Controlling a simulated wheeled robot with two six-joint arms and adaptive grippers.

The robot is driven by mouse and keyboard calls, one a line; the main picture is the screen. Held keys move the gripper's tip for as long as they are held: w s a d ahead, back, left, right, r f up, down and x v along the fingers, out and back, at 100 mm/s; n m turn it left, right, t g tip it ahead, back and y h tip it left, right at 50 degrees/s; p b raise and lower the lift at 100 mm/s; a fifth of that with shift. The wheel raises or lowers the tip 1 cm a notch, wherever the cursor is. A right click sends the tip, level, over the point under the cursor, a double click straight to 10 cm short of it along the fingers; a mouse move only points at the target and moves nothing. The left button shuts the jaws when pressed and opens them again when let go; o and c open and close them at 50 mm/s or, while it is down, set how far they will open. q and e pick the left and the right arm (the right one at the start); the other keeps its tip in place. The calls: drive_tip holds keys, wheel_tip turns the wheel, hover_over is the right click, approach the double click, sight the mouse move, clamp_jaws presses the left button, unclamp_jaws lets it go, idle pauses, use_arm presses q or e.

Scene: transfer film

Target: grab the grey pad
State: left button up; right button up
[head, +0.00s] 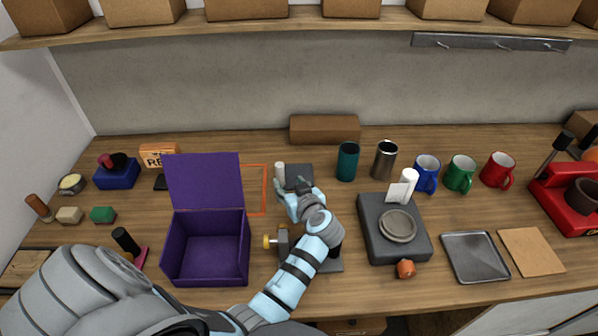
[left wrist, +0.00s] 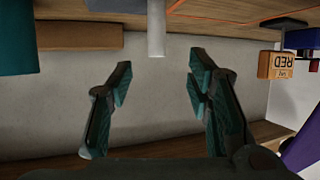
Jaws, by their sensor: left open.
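A flat dark grey square pad (head: 299,171) lies on the bench near its middle, partly hidden behind my left gripper. A white upright cylinder (head: 280,172) stands at its left edge; in the left wrist view this cylinder (left wrist: 156,28) shows upside down, beyond the fingers. My left gripper (head: 293,185) is just in front of the pad. In the left wrist view the left gripper (left wrist: 157,77) has its fingers apart with nothing between them. The pad cannot be made out in that view. My right gripper is not in view.
An open purple box (head: 205,245) stands left of my forearm, by an orange outline (head: 264,192). A wooden block (head: 324,129) lies behind the pad. A teal cup (head: 348,161) and steel cup (head: 384,159) stand to the right, near a dark device (head: 377,240). A grey tray (head: 475,257) is farther right.

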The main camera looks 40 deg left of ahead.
sight(281, 171)
use_arm(q)
drive_tip(key=b+x, duration=0.1)
drive_tip(key=x, duration=0.2)
drive_tip(key=b+x, duration=0.1)
drive_tip(key=x, duration=0.3)
drive_tip(key=shift+f+b, duration=0.25)
drive_tip(key=shift+b, duration=0.05)
drive_tip(key=b+x, duration=0.1)
drive_tip(key=x, duration=0.1)
drive_tip(key=b+x, duration=0.2)
drive_tip(key=shift+w+a, duration=0.15)
drive_tip(key=shift+w, duration=0.25)
drive_tip(key=shift+w+a+r, duration=0.1)
drive_tip(key=shift+a+r, duration=0.05)
drive_tip(key=shift+a, duration=0.05)
drive_tip(key=shift+c, duration=0.7)
drive_tip(key=c, duration=0.9)
